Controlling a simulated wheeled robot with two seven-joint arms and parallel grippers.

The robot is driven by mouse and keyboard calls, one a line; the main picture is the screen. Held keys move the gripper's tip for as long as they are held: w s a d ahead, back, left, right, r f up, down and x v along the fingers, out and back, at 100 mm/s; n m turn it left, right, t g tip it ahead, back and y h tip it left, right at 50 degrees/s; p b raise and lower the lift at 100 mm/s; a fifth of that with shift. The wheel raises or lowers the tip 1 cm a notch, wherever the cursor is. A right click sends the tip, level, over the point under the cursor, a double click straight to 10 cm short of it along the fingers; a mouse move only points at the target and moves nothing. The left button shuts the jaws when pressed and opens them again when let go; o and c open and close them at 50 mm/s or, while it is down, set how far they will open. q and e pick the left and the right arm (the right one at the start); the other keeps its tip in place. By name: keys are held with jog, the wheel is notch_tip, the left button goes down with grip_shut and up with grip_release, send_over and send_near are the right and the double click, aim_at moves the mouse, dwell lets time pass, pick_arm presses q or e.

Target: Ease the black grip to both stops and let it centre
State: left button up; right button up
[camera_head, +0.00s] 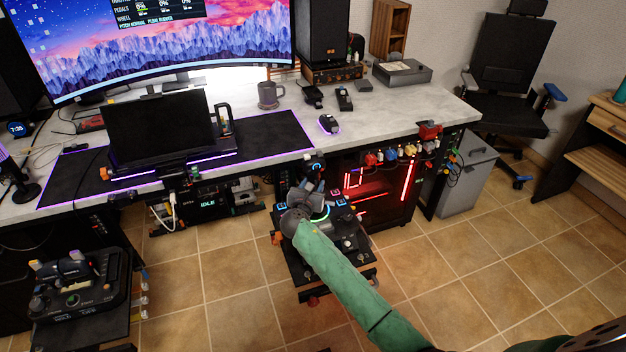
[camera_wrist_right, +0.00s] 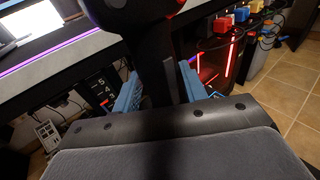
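The black grip (camera_wrist_right: 150,50) rises upright and large in the right wrist view, with a bit of red at its top. In the head view, the black grip (camera_head: 316,165) stands on the control stand (camera_head: 300,268) at the middle, partly hidden by my arm. My right gripper (camera_wrist_right: 160,78) has its blue finger pads on either side of the grip's shaft, seemingly against it. In the head view, my right gripper (camera_head: 312,188) is at the grip, at the end of my green-sleeved arm. My left gripper is out of view.
A grey desk (camera_head: 390,108) with a curved monitor (camera_head: 170,50) and a small dark screen (camera_head: 160,132) lies behind. A red-lit PC case (camera_head: 375,190) stands close right of the stand. Another control panel (camera_head: 78,290) is at lower left. Tiled floor is clear between.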

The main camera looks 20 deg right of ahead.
jog(key=c, duration=0.5)
